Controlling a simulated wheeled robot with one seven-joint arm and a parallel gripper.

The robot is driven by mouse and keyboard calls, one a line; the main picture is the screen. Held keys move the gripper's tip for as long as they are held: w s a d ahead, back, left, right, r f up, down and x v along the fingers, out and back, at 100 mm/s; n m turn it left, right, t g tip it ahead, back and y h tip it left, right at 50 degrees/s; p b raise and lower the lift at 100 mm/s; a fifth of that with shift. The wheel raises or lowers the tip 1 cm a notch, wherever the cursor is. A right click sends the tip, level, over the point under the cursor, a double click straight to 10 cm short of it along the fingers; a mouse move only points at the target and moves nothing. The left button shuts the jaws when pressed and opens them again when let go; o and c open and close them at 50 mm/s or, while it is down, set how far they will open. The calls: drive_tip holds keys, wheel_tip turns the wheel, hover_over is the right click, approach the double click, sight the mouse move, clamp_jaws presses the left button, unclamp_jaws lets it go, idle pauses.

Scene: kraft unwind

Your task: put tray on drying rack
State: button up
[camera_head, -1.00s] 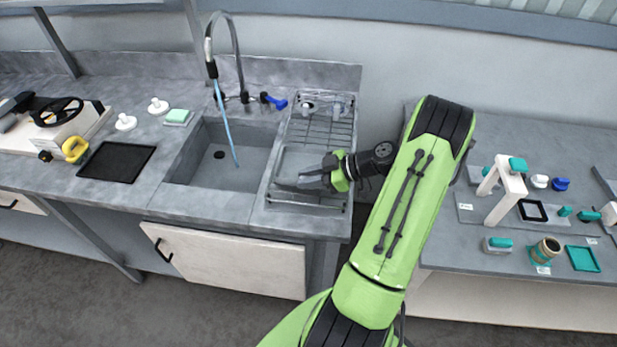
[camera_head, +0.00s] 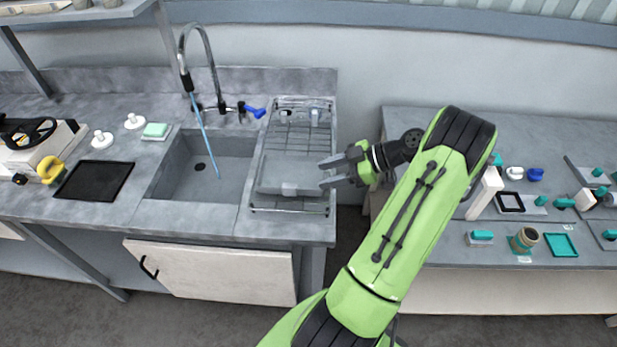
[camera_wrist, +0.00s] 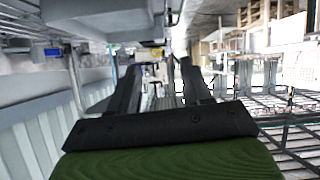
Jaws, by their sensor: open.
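A grey tray (camera_head: 290,176) lies on the front part of the wire drying rack (camera_head: 291,134), on the counter right of the sink. In the head view my gripper (camera_head: 324,174) is open at the tray's right edge, with its fingers pointing left. It looks empty; whether a fingertip touches the tray I cannot tell. In the wrist view my gripper's two dark fingers (camera_wrist: 158,85) stand apart with nothing clearly between them. A grey slab-like shape, perhaps the tray, shows at the upper left there.
The sink (camera_head: 203,165) with its tall faucet (camera_head: 207,60) is left of the rack. A black mat (camera_head: 94,181) lies further left. A second bench (camera_head: 440,232) with several small teal and white parts stands right, across a gap.

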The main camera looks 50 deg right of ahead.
drive_tip(key=w+a+r+m+g+h, duration=0.1)
drive_tip(key=w+a+r+g, duration=0.15)
drive_tip(key=a, duration=0.35)
drive_tip(key=w+a+r+m+g+h, duration=0.1)
drive_tip(key=w+a+r+g+h, duration=0.1)
drive_tip(key=a+r, duration=0.35)
drive_tip(key=w+a+r+m+g+h, duration=0.1)
drive_tip(key=w+a+r+g, duration=0.1)
drive_tip(key=a, duration=0.6)
drive_tip(key=s+a+r+m+t+h, duration=0.1)
drive_tip(key=s+a+r+m, duration=0.1)
drive_tip(key=s+a, duration=0.2)
drive_tip(key=s+a+r+m+t+h, duration=0.1)
drive_tip(key=s+a, duration=0.4)
drive_tip(key=s, duration=0.5)
drive_tip(key=r+m+h, duration=0.1)
drive_tip(key=m, duration=0.1)
drive_tip(key=shift+s+a+m+h, duration=0.15)
drive_tip(key=shift+a+m+h, duration=0.15)
